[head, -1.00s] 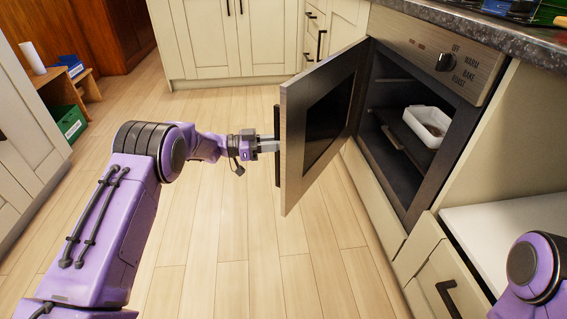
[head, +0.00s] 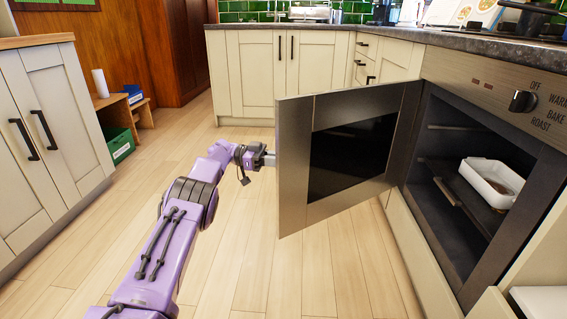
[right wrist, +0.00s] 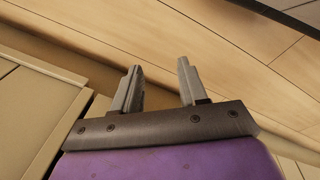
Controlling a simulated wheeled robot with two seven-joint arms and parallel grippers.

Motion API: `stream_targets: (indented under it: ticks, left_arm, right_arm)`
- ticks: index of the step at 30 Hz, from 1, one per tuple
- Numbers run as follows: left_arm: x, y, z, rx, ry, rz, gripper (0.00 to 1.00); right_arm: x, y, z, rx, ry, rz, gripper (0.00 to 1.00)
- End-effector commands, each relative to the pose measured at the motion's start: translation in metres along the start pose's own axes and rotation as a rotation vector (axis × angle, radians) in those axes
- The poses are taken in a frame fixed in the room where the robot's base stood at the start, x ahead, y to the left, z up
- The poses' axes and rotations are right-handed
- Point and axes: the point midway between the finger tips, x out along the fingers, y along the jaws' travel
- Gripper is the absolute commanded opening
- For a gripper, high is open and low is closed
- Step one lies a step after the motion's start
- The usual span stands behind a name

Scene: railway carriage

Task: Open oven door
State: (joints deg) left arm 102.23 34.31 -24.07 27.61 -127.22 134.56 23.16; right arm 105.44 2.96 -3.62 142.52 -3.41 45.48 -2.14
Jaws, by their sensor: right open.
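The oven door (head: 295,165) stands wide open, swung out to the left of the oven (head: 445,235), with its dark window facing me. My left gripper (head: 266,160) is at the door's free edge, on its outer side. Its fingertips and the door handle are hidden behind the door now; the earlier view shows the fingers around the black handle. My right gripper (right wrist: 158,72) shows only in the right wrist view. It is open and empty, with wood floor and a cream cabinet front beyond it.
A white dish (head: 490,182) sits on the rack inside the oven. The control knob (head: 522,101) is above the opening, under the dark countertop (head: 450,42). Cream cabinets stand at the left (head: 45,130) and back (head: 285,75). The floor (head: 240,270) between them is clear.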

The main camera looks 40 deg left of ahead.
Motion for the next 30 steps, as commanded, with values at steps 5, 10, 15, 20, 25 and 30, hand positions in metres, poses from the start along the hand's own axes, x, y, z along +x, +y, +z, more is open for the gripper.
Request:
stream_targets:
  ticks: [5,10,15,20,25,30]
  left_arm:
    - [0.007,0.000,-0.006,0.016,0.004,0.010,0.00]
    - [0.006,0.000,-0.005,0.013,0.003,0.009,0.41]
    - [0.004,0.001,-0.004,0.010,0.002,0.005,0.41]
    - [0.002,0.001,-0.004,0.008,0.001,0.004,0.41]
    - [0.003,0.000,-0.022,0.009,0.002,0.004,0.41]
    - [0.006,0.005,-0.051,0.006,0.006,0.006,0.41]
  right_arm:
    - [-0.001,0.000,0.000,0.001,0.001,0.000,0.43]
    - [0.000,0.000,0.000,0.002,0.001,0.000,0.43]
    - [0.000,0.000,0.000,0.002,0.001,0.000,0.43]
    - [-0.001,0.000,0.000,0.004,0.003,0.000,0.43]
    - [-0.013,-0.001,-0.010,0.077,0.082,0.003,0.43]
    - [-0.036,-0.001,-0.028,0.203,0.222,0.009,0.43]
